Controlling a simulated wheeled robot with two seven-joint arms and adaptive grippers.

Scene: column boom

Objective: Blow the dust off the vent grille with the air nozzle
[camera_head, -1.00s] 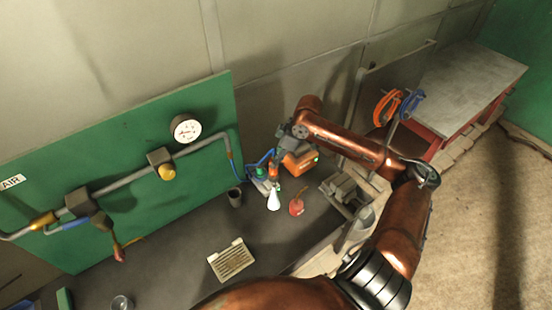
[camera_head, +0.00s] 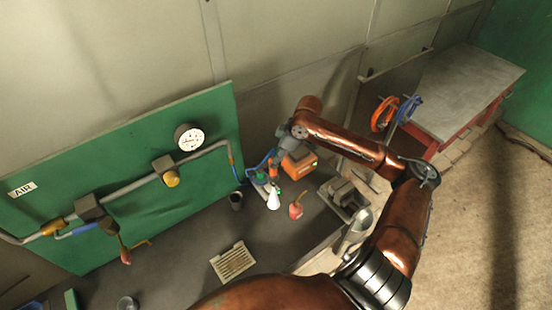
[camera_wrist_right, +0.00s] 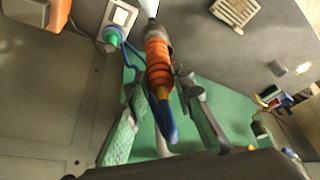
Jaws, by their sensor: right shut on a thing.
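In the head view the nozzle (camera_head: 274,170) hangs beneath my right gripper (camera_head: 280,152), which the wrist partly hides, above the bench. A white cone shape (camera_head: 273,199) shows below its tip; I cannot tell whether they join. The pale slatted vent grille (camera_head: 233,262) lies flat on the bench, apart from the nozzle; dust is too small to tell. My left gripper is out of view.
A green board (camera_head: 140,180) with pipes and gauge rises behind the dark bench (camera_head: 185,262).

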